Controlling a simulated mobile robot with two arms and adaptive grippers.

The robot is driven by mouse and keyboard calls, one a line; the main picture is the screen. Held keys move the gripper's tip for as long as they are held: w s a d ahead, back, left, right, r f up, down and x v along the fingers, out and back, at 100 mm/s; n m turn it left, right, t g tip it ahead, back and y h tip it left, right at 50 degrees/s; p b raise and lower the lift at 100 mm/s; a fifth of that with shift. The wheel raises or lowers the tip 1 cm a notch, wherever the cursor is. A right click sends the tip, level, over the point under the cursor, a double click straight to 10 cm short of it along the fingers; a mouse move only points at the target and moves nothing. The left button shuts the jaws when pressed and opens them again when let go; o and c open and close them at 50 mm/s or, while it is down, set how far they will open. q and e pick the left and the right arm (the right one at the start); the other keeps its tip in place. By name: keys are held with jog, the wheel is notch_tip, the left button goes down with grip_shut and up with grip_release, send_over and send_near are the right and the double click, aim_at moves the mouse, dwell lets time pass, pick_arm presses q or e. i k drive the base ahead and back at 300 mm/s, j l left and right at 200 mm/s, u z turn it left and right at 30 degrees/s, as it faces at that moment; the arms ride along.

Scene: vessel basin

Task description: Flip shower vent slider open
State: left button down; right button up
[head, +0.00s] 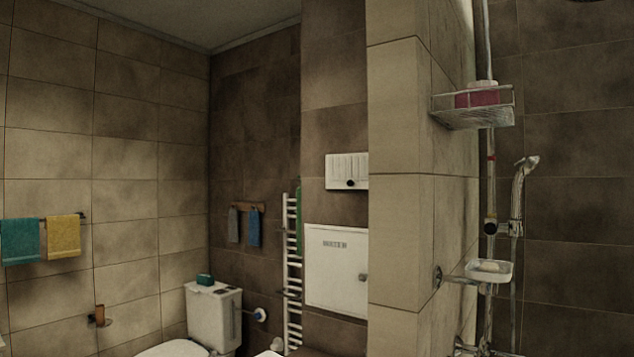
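A white vent plate (346,165) with upright slats is set on the dark tiled wall near the middle of the head view. A dark round knob (350,183) sits at its lower edge, right of the plate's middle. This looks like the vent slider. I cannot tell from here whether the slats are open or shut. The plate's right edge meets the light tiled wall corner. Neither of my grippers shows in the head view.
A white cabinet door (336,270) is below the vent, with a towel radiator (293,270) to its left. A light tiled partition (398,190) stands right of the vent, before the shower rail (490,190). A toilet (213,315) stands lower left.

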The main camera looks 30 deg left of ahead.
aim_at(350, 184)
jog(key=i+j, duration=0.15)
jog(key=j, duration=0.2)
jog(key=i+j, duration=0.1)
jog(key=j, duration=0.3)
jog(key=i+j, duration=0.15)
jog(key=j, duration=0.2)
jog(key=i+j, duration=0.15)
jog(key=j, duration=0.25)
jog(key=i+j, duration=0.1)
jog(key=j, duration=0.25)
jog(key=i+j, duration=0.15)
jog(key=j, duration=0.25)
jog(key=i+j, duration=0.15)
jog(key=j, duration=0.2)
